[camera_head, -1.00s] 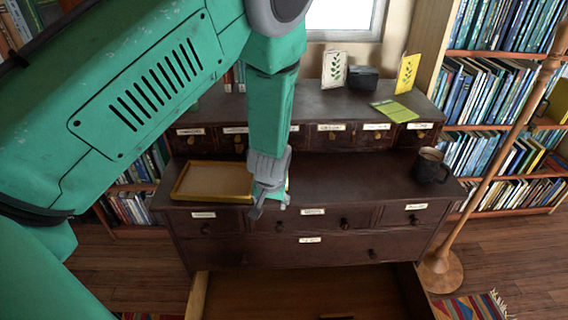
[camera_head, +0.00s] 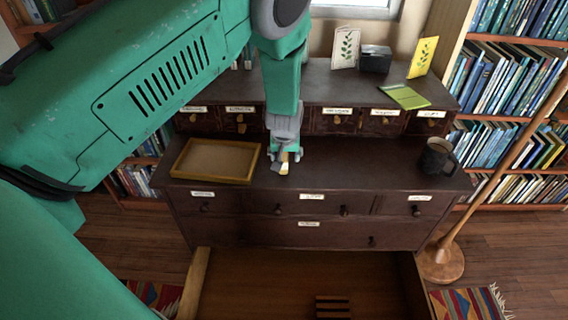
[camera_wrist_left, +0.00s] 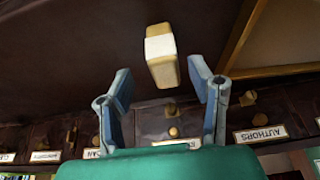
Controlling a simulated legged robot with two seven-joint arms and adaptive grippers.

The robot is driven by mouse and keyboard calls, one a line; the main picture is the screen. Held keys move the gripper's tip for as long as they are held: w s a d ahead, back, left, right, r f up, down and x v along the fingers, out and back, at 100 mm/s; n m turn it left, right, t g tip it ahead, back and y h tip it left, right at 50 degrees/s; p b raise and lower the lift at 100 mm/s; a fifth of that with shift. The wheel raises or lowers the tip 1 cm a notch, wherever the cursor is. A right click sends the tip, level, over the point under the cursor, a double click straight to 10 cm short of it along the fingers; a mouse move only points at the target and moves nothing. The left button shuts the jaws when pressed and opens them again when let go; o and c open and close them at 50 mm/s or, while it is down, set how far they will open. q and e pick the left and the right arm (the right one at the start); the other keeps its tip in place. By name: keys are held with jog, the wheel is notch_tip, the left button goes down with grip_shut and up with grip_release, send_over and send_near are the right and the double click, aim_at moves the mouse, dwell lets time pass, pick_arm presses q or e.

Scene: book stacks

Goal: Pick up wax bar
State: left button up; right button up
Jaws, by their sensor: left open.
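The wax bar (camera_wrist_left: 161,57) is a small yellow block with a white band, resting on the dark desk top of the cabinet. It also shows in the head view (camera_head: 284,168), just below my left gripper (camera_head: 285,152) and partly covered by it. In the left wrist view my left gripper (camera_wrist_left: 160,80) is open, with the bar in line with the gap between its two fingers. The bar lies mostly beyond the fingertips, and I cannot tell whether anything touches it. My right gripper is not in view.
A yellow-rimmed tray (camera_head: 180,178) lies just left of the gripper. A dark mug (camera_head: 436,160) stands at the right. Small labelled drawers (camera_head: 338,121) rise behind. Below, a large drawer (camera_head: 270,285) stands open with a slatted item (camera_head: 333,307) inside.

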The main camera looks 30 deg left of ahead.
pick_arm(q)
jog(key=x, duration=0.5)
jog(key=shift+w+a, duration=0.2)
jog(key=shift+a, duration=0.1)
grip_shut()
